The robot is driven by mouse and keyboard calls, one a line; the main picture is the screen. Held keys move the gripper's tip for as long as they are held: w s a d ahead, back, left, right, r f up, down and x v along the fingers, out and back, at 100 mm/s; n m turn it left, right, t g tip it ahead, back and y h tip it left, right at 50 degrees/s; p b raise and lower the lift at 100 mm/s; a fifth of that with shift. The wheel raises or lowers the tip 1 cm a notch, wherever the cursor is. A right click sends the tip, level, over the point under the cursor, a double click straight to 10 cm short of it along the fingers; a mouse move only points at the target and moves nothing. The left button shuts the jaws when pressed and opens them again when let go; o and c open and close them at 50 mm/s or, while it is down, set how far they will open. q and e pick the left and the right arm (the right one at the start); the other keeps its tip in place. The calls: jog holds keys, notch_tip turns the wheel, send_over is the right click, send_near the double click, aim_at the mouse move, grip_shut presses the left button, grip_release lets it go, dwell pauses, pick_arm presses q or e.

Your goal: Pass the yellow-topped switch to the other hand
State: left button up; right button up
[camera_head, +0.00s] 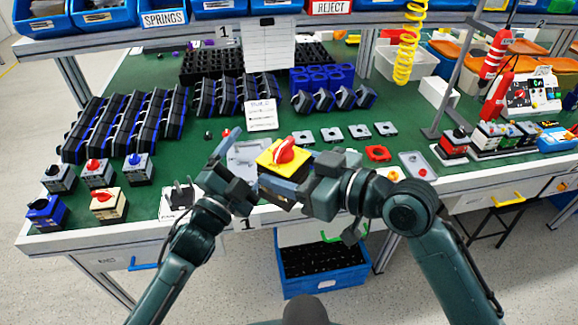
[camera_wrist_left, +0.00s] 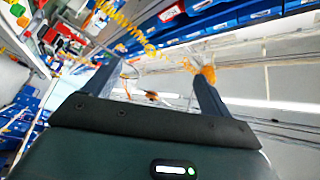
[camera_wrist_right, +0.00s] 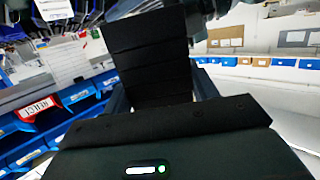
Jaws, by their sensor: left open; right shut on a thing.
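The yellow-topped switch (camera_head: 268,158) has a red knob and a dark body. It is held above the front of the table, tilted. My right gripper (camera_head: 300,188) is shut on its body from the right. In the right wrist view the dark body (camera_wrist_right: 150,60) fills the space between the fingers. My left gripper (camera_head: 240,165) is open just left of the switch. In the left wrist view its two fingers (camera_wrist_left: 152,88) are spread with nothing gripped between them. Whether a left finger touches the switch cannot be told.
The green table (camera_head: 140,215) holds several switches at the left front, with a cream red-knobbed one (camera_head: 108,205). Rows of dark housings (camera_head: 125,120) stand behind. Small plates and a red ring (camera_head: 378,153) lie at the right. A blue crate (camera_head: 322,268) is below the front edge.

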pick_arm(q)
jog(key=s+a+f+n+g+y, duration=0.2)
jog(key=s+f+n+g, duration=0.2)
jog(key=s+f, duration=0.6)
jog(key=s+a+f+n+g+y, duration=0.2)
jog(key=s+f+n+g+y, duration=0.1)
jog(key=s+f+n, duration=0.5)
jog(key=s+f+g, duration=0.1)
jog(key=s+f, duration=0.2)
jog(key=f, duration=0.1)
jog(key=shift+f+n, duration=0.2)
jog(key=shift+n, duration=0.2)
